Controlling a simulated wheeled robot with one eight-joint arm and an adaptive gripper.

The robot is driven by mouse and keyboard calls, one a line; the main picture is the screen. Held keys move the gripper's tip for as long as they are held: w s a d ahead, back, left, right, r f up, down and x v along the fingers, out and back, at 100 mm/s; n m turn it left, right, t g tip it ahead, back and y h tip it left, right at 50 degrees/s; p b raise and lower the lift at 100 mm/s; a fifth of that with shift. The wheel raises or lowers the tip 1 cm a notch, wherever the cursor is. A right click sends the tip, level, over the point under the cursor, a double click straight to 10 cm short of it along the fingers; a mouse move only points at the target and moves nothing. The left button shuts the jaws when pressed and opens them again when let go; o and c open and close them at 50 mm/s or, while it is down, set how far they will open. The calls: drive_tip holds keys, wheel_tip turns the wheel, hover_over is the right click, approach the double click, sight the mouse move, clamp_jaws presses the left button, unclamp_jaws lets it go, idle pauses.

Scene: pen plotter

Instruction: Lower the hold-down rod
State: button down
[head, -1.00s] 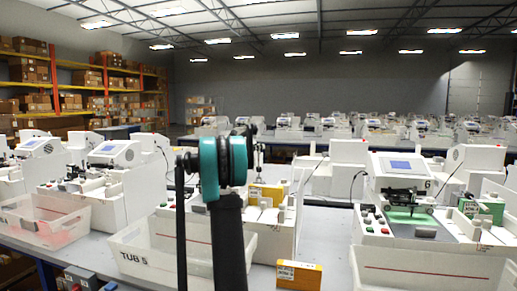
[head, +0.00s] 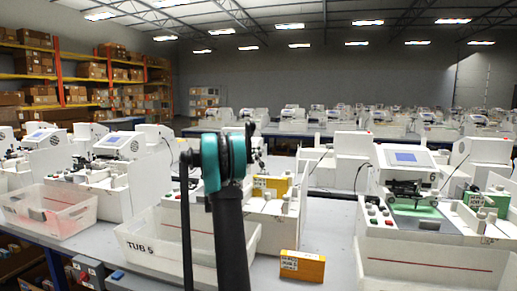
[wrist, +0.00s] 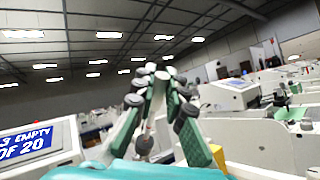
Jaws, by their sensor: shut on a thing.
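My gripper (wrist: 157,78) shows in the wrist view with its two dark green fingers drawn together at the tips. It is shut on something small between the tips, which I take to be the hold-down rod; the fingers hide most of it. In the head view my teal and black arm stands in front of the plotter station behind TUB 5 and hides most of the gripper. That white station (head: 275,222) shows to the right of my arm, with a yellow box (head: 270,187) on it.
A clear tub marked TUB 5 (head: 165,240) stands in front of the station. A yellow-orange box (head: 302,266) lies on the grey table to its right. A similar plotter station (head: 405,170) with a blue screen stands further right, with another clear tub (head: 430,270) before it.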

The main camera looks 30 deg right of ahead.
drive_tip(key=shift+s+a+f+m+g+h, duration=0.25)
drive_tip(key=shift+f+m+g, duration=0.1)
drive_tip(key=shift+m, duration=0.1)
drive_tip(key=shift+s+a+f+m+g+h, duration=0.15)
drive_tip(key=shift+a+f+m+g+h, duration=0.1)
drive_tip(key=shift+f+m+g, duration=0.15)
drive_tip(key=c, duration=1.5)
unclamp_jaws()
drive_tip(key=shift+c, duration=0.2)
drive_tip(key=v, duration=1.2)
